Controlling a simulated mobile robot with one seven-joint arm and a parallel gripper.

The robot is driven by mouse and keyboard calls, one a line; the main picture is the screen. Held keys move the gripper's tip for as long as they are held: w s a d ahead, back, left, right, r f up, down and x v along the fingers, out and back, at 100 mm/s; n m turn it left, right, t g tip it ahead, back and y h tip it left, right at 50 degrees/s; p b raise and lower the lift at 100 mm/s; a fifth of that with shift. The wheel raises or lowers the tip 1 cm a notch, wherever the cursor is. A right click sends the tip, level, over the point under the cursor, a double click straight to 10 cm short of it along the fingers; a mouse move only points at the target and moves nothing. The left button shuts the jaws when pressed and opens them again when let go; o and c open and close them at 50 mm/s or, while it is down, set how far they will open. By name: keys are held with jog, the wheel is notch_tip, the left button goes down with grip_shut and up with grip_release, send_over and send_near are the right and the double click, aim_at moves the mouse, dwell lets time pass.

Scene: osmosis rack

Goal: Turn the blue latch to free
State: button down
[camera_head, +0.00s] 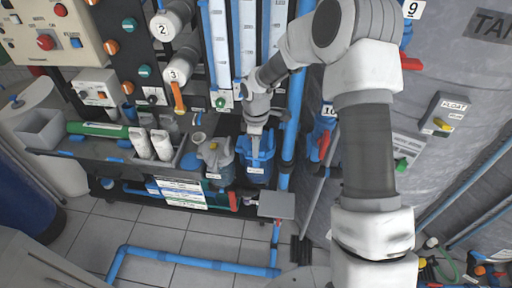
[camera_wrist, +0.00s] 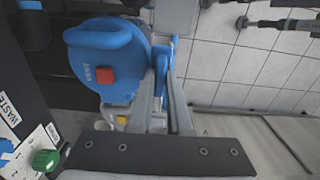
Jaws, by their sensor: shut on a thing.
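In the wrist view, a blue round filter head (camera_wrist: 105,52) has a loop handle, a red square button and the word VENT. The blue latch (camera_wrist: 161,62) is a narrow upright piece at its right side. My gripper (camera_wrist: 163,80) has its two grey fingers close on either side of this latch and is shut on it. The fingertips partly hide the latch. In the head view, my gripper (camera_head: 256,138) reaches down to the blue housing (camera_head: 257,172) low on the rack. The latch cannot be made out there.
A grey housing (camera_head: 214,158) stands just left of the blue one. Blue pipes (camera_head: 292,120) run upright close to the right. A grey tank (camera_head: 455,90) fills the right side. Tiled floor (camera_head: 190,240) lies open in front, with a low blue pipe (camera_head: 195,259) across it.

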dwell(0.3)
jog(key=c, duration=0.9)
grip_release()
jog(key=shift+o, duration=0.2)
notch_tip(320, 180, up, 18)
jog(key=shift+f+p, duration=0.25)
jog(key=shift+p, duration=0.05)
